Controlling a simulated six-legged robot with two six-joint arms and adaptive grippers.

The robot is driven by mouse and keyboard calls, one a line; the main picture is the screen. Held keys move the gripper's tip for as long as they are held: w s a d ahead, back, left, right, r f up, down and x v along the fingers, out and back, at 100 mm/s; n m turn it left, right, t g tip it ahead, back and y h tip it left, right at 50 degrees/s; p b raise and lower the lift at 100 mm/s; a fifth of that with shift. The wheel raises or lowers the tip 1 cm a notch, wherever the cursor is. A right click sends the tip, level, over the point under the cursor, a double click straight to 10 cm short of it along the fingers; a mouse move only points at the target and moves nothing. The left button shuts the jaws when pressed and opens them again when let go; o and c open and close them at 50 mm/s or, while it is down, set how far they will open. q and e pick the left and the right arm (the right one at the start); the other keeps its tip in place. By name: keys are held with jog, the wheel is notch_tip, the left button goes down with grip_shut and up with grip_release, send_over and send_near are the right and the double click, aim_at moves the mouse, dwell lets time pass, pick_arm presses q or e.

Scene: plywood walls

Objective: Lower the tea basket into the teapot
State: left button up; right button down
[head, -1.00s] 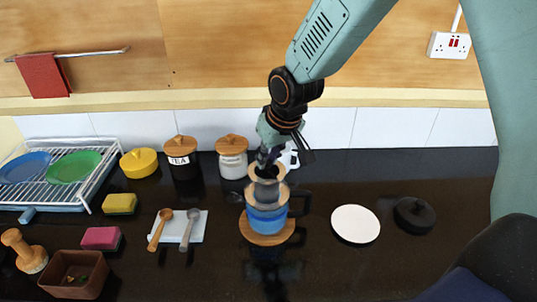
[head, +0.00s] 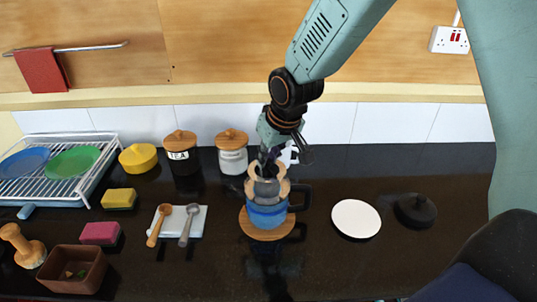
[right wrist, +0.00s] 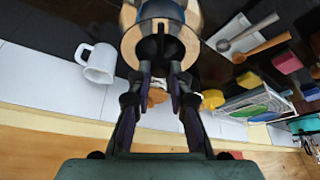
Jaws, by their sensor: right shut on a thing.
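The blue teapot (head: 267,214) with a black handle stands upright on a round wooden trivet (head: 248,229). My right gripper (head: 268,172) is above the teapot, pointing down, and is shut on the grey tea basket (head: 267,188), which has light wooden parts around its top. The basket is over the teapot's mouth; I cannot tell how far its lower end is inside. In the right wrist view my fingers (right wrist: 160,72) reach toward a dark centre in front of a wooden ring (right wrist: 130,46). My left gripper is not in view.
A white mug (right wrist: 98,63) stands close behind the teapot. Right are a white plate (head: 356,220) and a black lid (head: 415,210). Left are spoons on a white tile (head: 170,229), a brown box (head: 73,270) and a dish rack (head: 92,183). Canisters (head: 232,158) line the wall.

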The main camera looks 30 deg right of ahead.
aim_at(270, 171)
jog(key=shift+f+b, duration=0.8)
jog(key=shift+f, duration=0.65)
jog(key=shift+f+b, duration=0.8)
jog(key=shift+f, duration=0.65)
jog(key=c, duration=1.2)
grip_release()
jog(key=shift+o, duration=0.3)
jog(key=o, duration=0.4)
